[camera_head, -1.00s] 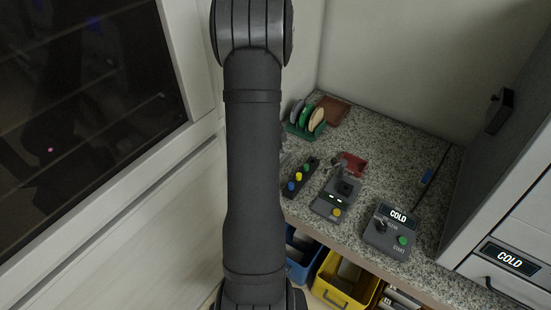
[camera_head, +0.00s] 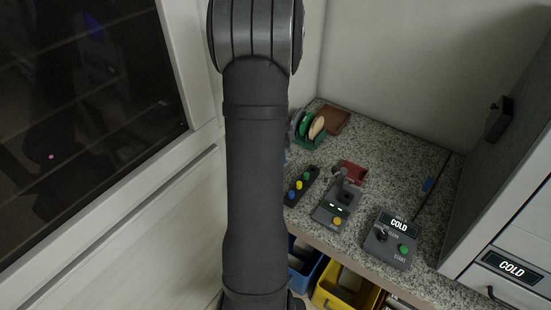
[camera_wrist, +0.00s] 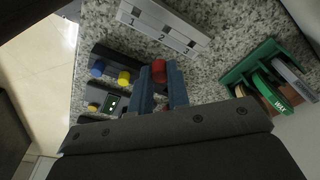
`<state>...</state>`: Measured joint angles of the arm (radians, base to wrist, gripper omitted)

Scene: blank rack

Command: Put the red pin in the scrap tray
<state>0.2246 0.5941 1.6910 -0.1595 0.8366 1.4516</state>
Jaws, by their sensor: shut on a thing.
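My gripper (camera_wrist: 163,92) is shut on the red pin (camera_wrist: 159,70), whose round red end shows between the two blue-grey fingers in the wrist view. The rest of the pin is hidden by the fingers. No label shows which is the scrap tray. The dark pin rack (camera_head: 289,200) holds blue, yellow and green pins, left of the grey device.
The grey device (camera_head: 324,216) has a yellow button. A COLD control box (camera_head: 374,252) stands to its right. A green rack (camera_head: 301,135) holds upright discs. A white board numbered 1 to 3 (camera_wrist: 150,28) lies on the counter. Blue and yellow bins (camera_head: 330,294) sit below.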

